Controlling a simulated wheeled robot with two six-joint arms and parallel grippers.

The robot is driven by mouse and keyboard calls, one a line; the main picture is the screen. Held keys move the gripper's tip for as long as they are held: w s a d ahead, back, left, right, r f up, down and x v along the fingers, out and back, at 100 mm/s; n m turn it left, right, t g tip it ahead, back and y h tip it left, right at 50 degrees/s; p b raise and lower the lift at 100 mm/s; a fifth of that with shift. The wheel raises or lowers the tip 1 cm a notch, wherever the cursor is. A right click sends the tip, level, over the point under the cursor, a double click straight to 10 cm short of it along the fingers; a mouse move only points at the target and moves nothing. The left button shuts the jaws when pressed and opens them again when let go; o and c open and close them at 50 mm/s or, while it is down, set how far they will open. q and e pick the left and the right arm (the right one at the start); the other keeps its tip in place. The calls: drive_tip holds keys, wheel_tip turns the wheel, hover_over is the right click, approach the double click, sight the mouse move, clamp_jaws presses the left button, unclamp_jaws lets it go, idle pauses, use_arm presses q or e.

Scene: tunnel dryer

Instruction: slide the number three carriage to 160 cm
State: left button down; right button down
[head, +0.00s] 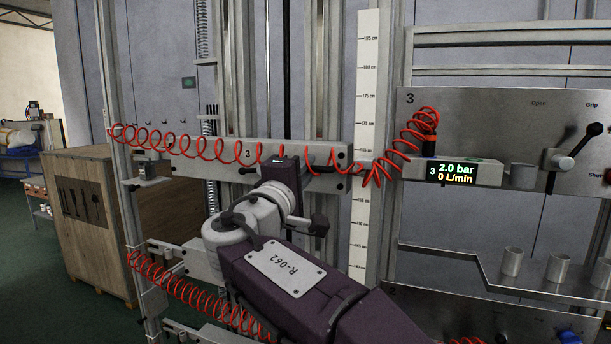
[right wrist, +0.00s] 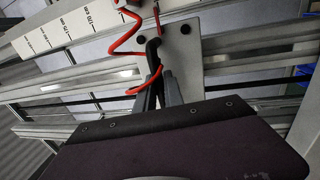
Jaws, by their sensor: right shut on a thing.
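The number three carriage (head: 222,150) is a pale metal crossbar marked 3, level on vertical rails in the middle of the head view. My right gripper (head: 290,172) is at the bar's front, partly hidden by my own arm. In the right wrist view, its fingers (right wrist: 157,88) are closed on a dark handle (right wrist: 152,48) on the carriage plate (right wrist: 186,38). The white centimetre scale (head: 368,75) stands just right of the carriage. The bar is below the 170 mark; red hose covers the nearby marks, so its exact height cannot be read. My left gripper is not in view.
A red coiled hose (head: 180,141) runs along the carriage to panel 3 (head: 480,120). The panel's display (head: 451,173) reads 2.0 bar and 0 L/min. Another red coil (head: 195,295) hangs lower down. Metal cups (head: 512,261) stand on a right shelf.

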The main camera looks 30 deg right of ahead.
drive_tip(key=shift+w+f, duration=0.1)
drive_tip(key=shift+f, duration=0.55)
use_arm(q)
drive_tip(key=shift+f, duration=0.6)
use_arm(e)
drive_tip(key=c, duration=1.6)
unclamp_jaws()
drive_tip(key=shift+o, duration=0.7)
drive_tip(key=shift+d+r, duration=0.1)
